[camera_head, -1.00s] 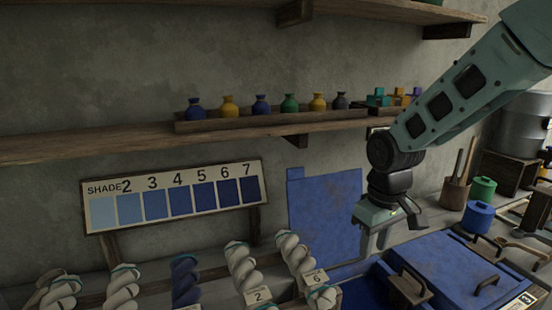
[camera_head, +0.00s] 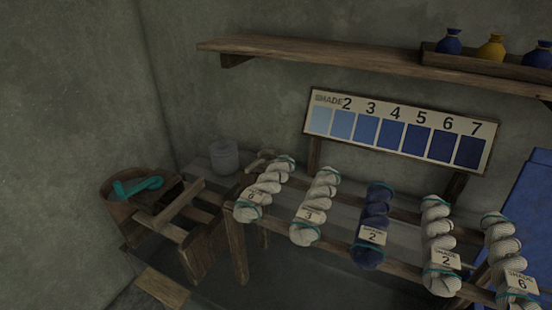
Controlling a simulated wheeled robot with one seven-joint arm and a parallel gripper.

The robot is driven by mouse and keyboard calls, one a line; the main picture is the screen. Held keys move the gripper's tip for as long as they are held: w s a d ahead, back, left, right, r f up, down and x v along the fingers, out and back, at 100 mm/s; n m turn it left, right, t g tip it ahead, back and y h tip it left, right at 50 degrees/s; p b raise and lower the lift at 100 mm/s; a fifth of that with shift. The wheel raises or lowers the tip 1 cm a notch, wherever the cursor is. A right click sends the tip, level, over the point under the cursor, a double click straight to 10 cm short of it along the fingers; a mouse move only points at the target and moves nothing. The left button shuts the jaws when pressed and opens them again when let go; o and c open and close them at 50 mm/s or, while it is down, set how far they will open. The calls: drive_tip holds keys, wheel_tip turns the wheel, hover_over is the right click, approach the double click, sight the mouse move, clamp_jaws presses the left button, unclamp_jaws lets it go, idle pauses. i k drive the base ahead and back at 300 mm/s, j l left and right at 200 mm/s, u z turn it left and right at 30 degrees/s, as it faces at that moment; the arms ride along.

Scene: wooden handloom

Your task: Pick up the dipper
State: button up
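I cannot make out a dipper for certain in the current head view. A wooden bucket (camera_head: 118,212) stands at the far left, with a teal item (camera_head: 138,187) lying across its top; I cannot tell what that item is. My gripper is out of view, so its state and its place relative to anything are hidden.
A wooden rack (camera_head: 238,250) holds several twisted yarn skeins, one of them dark blue (camera_head: 374,225). A grey pot (camera_head: 224,157) stands behind its left end. A shade board (camera_head: 400,133) stands behind the rack. A wall shelf (camera_head: 330,62) carries small bottles at the right.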

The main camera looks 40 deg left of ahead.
sight(267, 157)
drive_tip(key=u, duration=1.6)
drive_tip(key=i+j+z, duration=0.1)
drive_tip(key=j, duration=0.25)
drive_tip(key=i+j+z, duration=0.25)
drive_tip(key=i+j, duration=0.15)
drive_tip(key=j, duration=0.3)
drive_tip(key=i+j+z, duration=0.15)
drive_tip(key=j, duration=0.2)
drive_tip(key=i+j+z, duration=0.1)
drive_tip(key=j, duration=0.3)
